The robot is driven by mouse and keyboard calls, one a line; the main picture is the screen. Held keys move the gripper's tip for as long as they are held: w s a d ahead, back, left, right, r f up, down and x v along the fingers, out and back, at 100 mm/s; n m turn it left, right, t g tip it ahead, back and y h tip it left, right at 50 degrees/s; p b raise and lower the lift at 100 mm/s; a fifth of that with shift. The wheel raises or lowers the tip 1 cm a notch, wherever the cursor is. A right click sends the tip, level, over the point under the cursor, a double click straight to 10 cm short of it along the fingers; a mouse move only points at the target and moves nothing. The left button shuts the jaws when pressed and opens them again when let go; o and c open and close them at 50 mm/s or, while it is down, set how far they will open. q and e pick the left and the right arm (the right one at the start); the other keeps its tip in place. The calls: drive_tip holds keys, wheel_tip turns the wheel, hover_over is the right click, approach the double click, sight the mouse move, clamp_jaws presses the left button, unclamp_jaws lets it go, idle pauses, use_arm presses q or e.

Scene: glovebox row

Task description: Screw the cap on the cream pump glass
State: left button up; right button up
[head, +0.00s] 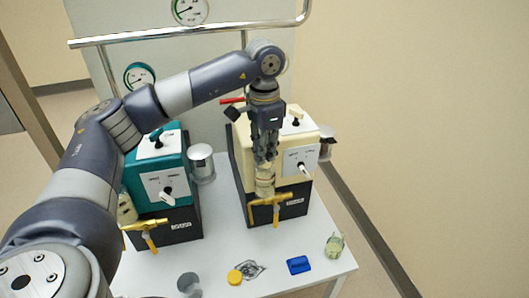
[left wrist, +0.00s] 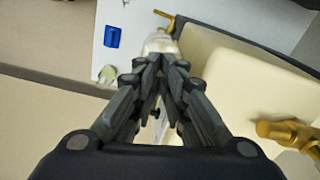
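The cream pump (head: 243,160) stands on the white table, with a clear, pale glass (head: 265,182) at its front above a brass valve (head: 265,201). My left gripper (head: 264,157) points down right over the glass. Its fingers are close together at the top of the glass. In the left wrist view the fingertips (left wrist: 160,59) converge in front of the pale glass (left wrist: 160,43). No cap shows clearly between them, and the fingers may hide one. A yellow round piece (head: 235,277) lies at the table's front; I cannot tell if it is a cap. My right gripper is out of view.
The teal pump (head: 172,175) stands to the left, partly behind my left arm. A grey cup (head: 189,284), a dark crumpled piece (head: 250,270), a blue block (head: 298,265) and a glass jar (head: 334,245) line the table's front edge. A metal rail (head: 165,33) runs behind.

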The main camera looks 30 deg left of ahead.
use_arm(q)
drive_tip(key=shift+a+f, duration=0.1)
drive_tip(key=shift+f, duration=0.45)
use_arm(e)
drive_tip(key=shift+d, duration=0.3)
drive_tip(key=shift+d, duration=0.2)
use_arm(q)
drive_tip(key=shift+r, duration=0.2)
wheel_tip(320, 180, up, 8)
drive_tip(key=shift+r, duration=0.1)
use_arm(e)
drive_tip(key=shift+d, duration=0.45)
